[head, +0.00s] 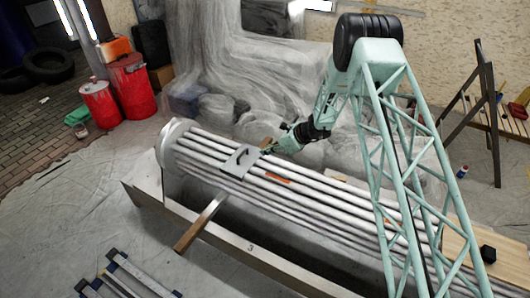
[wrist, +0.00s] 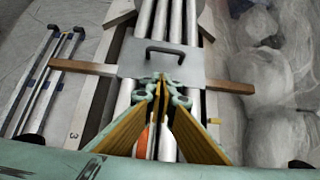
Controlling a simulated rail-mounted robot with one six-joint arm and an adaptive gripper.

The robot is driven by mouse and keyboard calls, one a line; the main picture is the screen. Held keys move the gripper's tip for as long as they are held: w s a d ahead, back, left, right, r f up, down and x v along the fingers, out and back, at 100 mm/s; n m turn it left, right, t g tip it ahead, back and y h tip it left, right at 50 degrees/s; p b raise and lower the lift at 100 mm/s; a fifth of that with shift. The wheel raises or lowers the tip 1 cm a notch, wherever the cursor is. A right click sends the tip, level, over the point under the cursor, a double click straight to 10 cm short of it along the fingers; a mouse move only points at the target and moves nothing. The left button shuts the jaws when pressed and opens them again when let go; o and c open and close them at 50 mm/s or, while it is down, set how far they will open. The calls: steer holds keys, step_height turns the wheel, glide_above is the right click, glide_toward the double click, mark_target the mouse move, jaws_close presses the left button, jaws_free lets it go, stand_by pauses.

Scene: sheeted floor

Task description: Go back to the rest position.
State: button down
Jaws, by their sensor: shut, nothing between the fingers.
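My gripper (wrist: 160,82) is shut and empty, with its fingertips together in the wrist view. In the head view my gripper (head: 266,149) is at the end of the pale green arm, low over the bundle of grey pipes (head: 310,195). A grey plate with a dark handle (head: 240,160) lies across the pipes. In the wrist view the plate (wrist: 190,65) is just beyond my fingertips. I cannot tell whether the fingertips touch it. An orange strip (head: 277,178) lies on the pipes near my gripper.
The pipes rest in a long trough (head: 245,250) with a wooden crossbar (head: 203,222). Red drums (head: 132,88) stand at the back left. Sheet-covered shapes (head: 260,75) are behind the pipes. A wooden board (head: 470,255) is at the right. The floor (head: 75,215) at left is largely clear.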

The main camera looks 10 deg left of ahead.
steer(key=shift+r, duration=0.1)
steer(key=s+d+r+n, duration=0.3)
steer(key=s+d+r, duration=0.1)
steer(key=r, duration=0.8)
steer(key=s+d+r+n+h, duration=0.1)
steer(key=s+d+r+n, duration=0.3)
steer(key=r, duration=0.7)
steer(key=s+d+r+n, duration=0.1)
steer(key=s+d+r, duration=0.3)
steer(key=r, duration=0.8)
steer(key=s+d+r+n+h, duration=0.1)
steer(key=s+d+r+n, duration=0.3)
steer(key=s+r, duration=0.45)
steer(key=s+d+r+n+h, duration=0.1)
steer(key=s+d+r+n, duration=0.1)
steer(key=s+d+r, duration=0.65)
steer(key=s+d+r+n+h, duration=0.1)
steer(key=s+d, duration=0.5)
steer(key=s, duration=0.6)
steer(key=s+d+r+n+t+h, duration=0.1)
steer(key=s+d, duration=0.5)
steer(key=s, duration=0.6)
steer(key=s+d+r+n+h, duration=0.1)
steer(key=s+d+n+h, duration=0.2)
steer(key=s, duration=0.9)
steer(key=shift+d+n+t+h, duration=0.3)
steer(key=shift+d+n, duration=0.7)
steer(key=shift+d, duration=0.65)
